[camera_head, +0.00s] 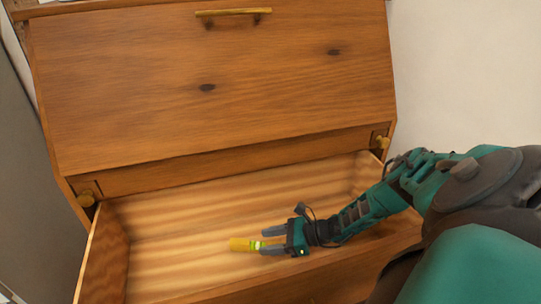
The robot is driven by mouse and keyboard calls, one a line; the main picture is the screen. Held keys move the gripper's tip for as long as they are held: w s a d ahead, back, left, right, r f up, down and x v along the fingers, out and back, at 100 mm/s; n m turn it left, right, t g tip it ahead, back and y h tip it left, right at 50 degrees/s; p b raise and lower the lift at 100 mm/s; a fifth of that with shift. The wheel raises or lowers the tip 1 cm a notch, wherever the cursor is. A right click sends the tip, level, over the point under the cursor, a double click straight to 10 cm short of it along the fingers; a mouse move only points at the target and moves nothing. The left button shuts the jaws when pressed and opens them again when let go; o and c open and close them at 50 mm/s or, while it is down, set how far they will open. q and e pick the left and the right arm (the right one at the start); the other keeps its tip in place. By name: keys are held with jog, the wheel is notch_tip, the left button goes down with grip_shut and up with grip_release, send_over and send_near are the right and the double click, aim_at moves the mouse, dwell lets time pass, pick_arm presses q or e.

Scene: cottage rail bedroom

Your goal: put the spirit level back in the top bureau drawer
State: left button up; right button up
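The spirit level (241,244) is a small yellow bar with a green vial, inside the pulled-out top bureau drawer (180,225). It looks to lie on the drawer floor, though a small gap beneath cannot be ruled out. My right gripper (271,241) reaches into the drawer from the right. Its two dark fingers are spread, one beyond the level's right end and one on the near side. A gap shows between the far finger and the level. The level's right end is partly hidden by the near finger. My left gripper is not in view.
The bureau's sloped wooden front (215,95) with a brass handle (233,12) is closed above the drawer. The drawer's walls surround my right gripper; the rest of the drawer looks empty.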

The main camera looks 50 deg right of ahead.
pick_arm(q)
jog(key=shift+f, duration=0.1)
pick_arm(e)
jog(key=shift+r, duration=0.5)
pick_arm(q)
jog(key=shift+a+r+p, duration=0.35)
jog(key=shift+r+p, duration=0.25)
jog(key=shift+p, duration=0.45)
pick_arm(e)
jog(key=v, duration=1.2)
jog(key=shift+r, duration=0.15)
